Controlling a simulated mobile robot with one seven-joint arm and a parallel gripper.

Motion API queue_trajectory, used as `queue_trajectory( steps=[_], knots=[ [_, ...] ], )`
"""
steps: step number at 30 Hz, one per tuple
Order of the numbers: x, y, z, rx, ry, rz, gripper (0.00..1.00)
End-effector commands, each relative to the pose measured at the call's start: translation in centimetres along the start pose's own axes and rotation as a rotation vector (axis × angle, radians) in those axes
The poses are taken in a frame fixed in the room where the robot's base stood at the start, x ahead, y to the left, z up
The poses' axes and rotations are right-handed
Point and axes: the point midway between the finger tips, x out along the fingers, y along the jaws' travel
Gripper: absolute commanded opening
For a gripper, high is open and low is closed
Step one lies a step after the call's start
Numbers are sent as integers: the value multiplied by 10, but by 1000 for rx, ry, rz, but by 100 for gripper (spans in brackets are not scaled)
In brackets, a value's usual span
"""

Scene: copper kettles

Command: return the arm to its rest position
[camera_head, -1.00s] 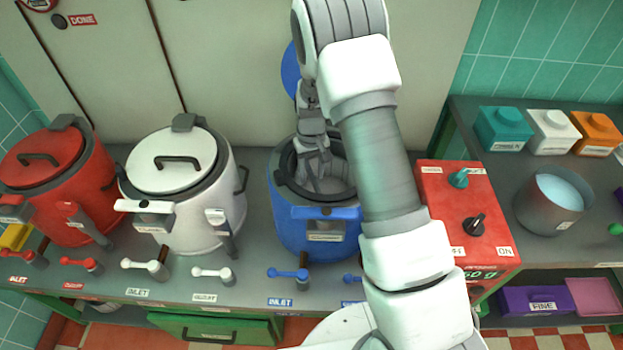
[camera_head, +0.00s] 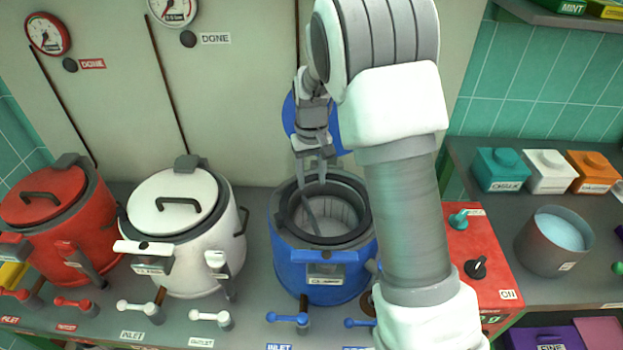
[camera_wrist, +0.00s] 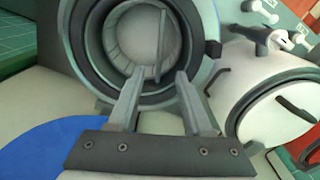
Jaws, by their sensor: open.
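My gripper (camera_head: 315,172) is open and points down just above the open blue kettle (camera_head: 318,282). In the wrist view its two fingers (camera_wrist: 157,84) are apart with nothing between them. The kettle's round opening (camera_wrist: 205,75) lies beyond the fingertips. A thin grey bar (camera_wrist: 162,45) shows inside the kettle, and also in the head view (camera_head: 309,212). The blue lid (camera_head: 289,113) stands open behind my gripper. My arm (camera_head: 403,220) comes up from the lower right and bends over at the top.
A white kettle (camera_head: 184,245) and a red kettle (camera_head: 52,245), both lidded, stand at left. A red control box (camera_head: 478,240) is right of my arm. A grey pot (camera_head: 550,245) and several coloured boxes (camera_head: 548,165) stand on the right bench.

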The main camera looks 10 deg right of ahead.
Motion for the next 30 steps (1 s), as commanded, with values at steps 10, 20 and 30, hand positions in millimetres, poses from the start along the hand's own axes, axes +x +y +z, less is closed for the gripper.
queue_trajectory(
  steps=[10,20,30],
  knots=[
    [-7,1,2,3,9,-2,50],
    [-92,5,51,45,119,-24,50],
    [-164,6,130,84,250,-29,50]
  ],
)
